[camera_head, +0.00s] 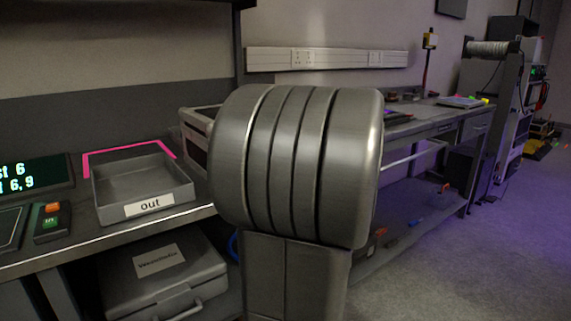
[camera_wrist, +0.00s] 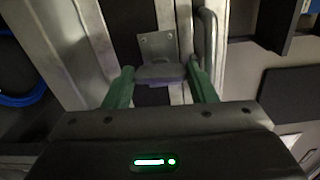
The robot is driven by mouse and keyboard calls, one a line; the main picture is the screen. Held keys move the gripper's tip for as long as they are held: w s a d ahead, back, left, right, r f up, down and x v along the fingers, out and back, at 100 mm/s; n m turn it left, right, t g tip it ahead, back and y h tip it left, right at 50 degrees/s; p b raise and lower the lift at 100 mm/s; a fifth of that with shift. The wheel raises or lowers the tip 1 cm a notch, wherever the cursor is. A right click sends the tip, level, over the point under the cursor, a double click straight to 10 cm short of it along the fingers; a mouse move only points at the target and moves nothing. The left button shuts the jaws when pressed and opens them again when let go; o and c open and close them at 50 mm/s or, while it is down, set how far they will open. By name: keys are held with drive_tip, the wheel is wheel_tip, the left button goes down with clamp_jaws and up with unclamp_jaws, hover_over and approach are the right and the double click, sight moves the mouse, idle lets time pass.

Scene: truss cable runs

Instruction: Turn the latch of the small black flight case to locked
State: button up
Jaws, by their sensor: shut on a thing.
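In the wrist view, a black case with silver metal edging (camera_wrist: 72,45) lies below my gripper. Its latch has a metal plate (camera_wrist: 157,43) and a rounded grey turning piece (camera_wrist: 160,73). My gripper (camera_wrist: 161,70) has its two green fingers on either side of this piece and is shut on it. The latch's exact angle is hard to tell. In the head view, a dark case with pale edges (camera_head: 196,138) stands on the bench, partly hidden behind my arm. My gripper is hidden there.
An "out" tray (camera_head: 145,187), a button box (camera_head: 51,221) and a display (camera_head: 35,177) are on the bench at left. A grey labelled case (camera_head: 163,278) sits below. A metal handle (camera_wrist: 209,42) stands close to the right finger. A blue cable (camera_wrist: 22,98) is at left.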

drive_tip(key=shift+n+b, duration=0.5)
drive_tip(key=o, duration=1)
drive_tip(key=shift+r+p, duration=0.15)
drive_tip(key=shift+p, duration=0.25)
